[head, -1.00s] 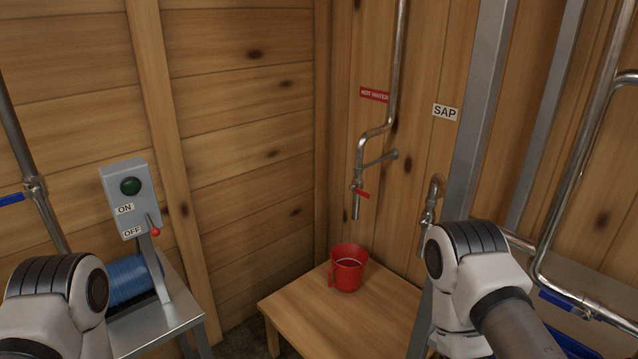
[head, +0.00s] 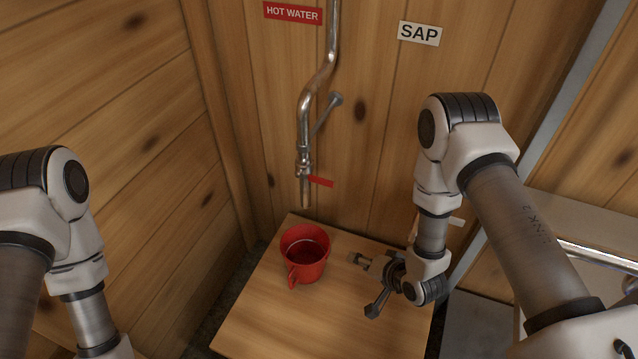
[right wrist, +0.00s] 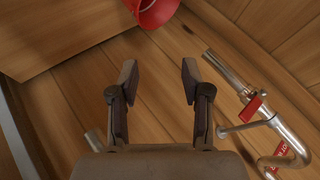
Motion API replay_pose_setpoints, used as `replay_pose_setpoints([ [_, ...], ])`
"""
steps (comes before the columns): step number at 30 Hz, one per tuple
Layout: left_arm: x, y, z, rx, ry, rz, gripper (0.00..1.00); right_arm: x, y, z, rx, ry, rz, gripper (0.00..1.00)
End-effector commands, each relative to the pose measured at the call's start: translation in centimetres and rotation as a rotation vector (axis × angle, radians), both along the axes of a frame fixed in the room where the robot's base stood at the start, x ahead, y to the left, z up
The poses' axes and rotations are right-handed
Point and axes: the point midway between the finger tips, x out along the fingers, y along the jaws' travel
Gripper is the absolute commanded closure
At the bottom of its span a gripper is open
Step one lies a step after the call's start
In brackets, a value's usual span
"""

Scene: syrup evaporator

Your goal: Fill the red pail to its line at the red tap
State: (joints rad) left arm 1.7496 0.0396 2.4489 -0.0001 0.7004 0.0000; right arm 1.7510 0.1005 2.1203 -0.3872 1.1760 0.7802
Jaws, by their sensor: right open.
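The red pail (head: 290,270) stands upright on the wooden table, its handle toward the front. A pale line shows inside it; I cannot tell how full it is. The hot water tap (head: 304,165) with its red lever (head: 320,181) hangs on the wall above and behind the pail. No stream shows at its spout. My right gripper (head: 364,285) is open and empty, to the right of the pail and apart from it. In the right wrist view the pail (right wrist: 152,14) is beyond the open fingers (right wrist: 159,80), and the tap (right wrist: 285,130) is at right. My left gripper is out of view.
The wooden table (head: 270,325) is otherwise clear in front of the pail. A red hot water sign (head: 292,13) and a sap sign (head: 419,33) are on the wall. A metal pipe (head: 590,252) and a grey post (head: 572,100) stand to the right.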

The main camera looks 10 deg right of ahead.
Motion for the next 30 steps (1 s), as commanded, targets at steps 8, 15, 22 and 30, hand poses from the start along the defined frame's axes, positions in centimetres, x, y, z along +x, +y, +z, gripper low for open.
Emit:
replay_pose_setpoints([
  [8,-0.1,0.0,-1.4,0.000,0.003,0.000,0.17,11.8,2.6,10.3,0.774,-0.351,-0.055,0.52],
  [15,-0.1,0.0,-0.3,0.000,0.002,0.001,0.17,14.6,4.6,11.4,0.826,-0.355,-0.041,0.52],
  [22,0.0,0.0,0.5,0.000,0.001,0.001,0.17,17.9,6.7,11.1,0.824,-0.355,-0.046,0.52],
  [30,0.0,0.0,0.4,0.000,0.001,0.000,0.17,18.4,7.1,10.9,0.824,-0.352,-0.049,0.52],
])
